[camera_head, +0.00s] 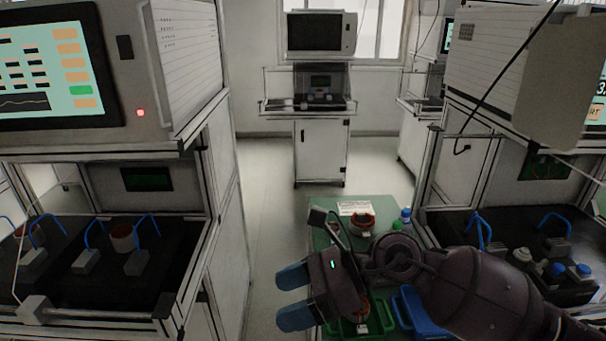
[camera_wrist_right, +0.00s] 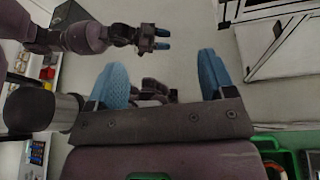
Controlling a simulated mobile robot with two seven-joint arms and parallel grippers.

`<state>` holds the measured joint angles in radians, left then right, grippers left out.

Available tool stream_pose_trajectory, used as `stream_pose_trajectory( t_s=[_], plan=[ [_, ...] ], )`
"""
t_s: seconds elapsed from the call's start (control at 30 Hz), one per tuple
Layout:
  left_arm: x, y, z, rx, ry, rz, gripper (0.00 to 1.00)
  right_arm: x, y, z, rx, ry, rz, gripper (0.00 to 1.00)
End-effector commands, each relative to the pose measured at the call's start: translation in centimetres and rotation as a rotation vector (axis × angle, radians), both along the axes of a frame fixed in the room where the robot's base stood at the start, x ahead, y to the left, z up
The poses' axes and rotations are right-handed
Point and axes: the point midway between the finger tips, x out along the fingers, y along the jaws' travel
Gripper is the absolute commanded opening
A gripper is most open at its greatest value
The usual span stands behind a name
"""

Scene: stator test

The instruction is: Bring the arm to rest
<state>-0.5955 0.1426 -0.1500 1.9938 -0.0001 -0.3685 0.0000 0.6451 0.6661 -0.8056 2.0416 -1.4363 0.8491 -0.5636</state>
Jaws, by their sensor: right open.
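My right gripper (camera_head: 290,297) is in the lower middle of the head view, with its arm coming in from the right. Its two blue fingers point left, spread apart with nothing between them. The right wrist view also shows these fingers (camera_wrist_right: 163,78) apart, with floor beyond them. The gripper hangs above the front left part of a green-topped table (camera_head: 323,238) and hides some of it. My left gripper (camera_wrist_right: 161,39) is small at the top of the right wrist view, its blue fingertips apart and empty. The head view does not show it.
On the table are a copper-coloured ring part (camera_head: 361,222), a green tray (camera_head: 376,327), a blue tray (camera_head: 408,318) partly behind my arm, and bottles (camera_head: 405,214). Test benches stand left (camera_head: 110,262) and right (camera_head: 548,222). Floor (camera_head: 275,190) is clear between.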

Motion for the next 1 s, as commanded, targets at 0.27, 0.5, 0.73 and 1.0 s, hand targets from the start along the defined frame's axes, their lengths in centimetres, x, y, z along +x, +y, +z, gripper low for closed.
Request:
stream_pose_trajectory(
  t_s=[0.27,0.5,0.73,1.0],
  plan=[
    [-0.9,0.1,-0.6,0.001,0.020,0.005,0.43,4.4,-1.1,6.7,0.584,0.727,-0.345,0.76],
    [-0.7,0.1,-0.6,0.000,0.018,0.004,0.43,10.3,-8.5,4.1,1.059,1.436,-0.652,0.76],
    [-0.4,0.1,-0.4,0.000,0.011,0.002,0.43,11.3,-16.6,-5.7,1.442,2.016,-0.914,0.76],
    [-0.1,0.0,-0.2,0.000,0.004,0.000,0.43,5.3,-23.8,-17.9,-1.692,-2.302,1.080,0.76]
  ],
)
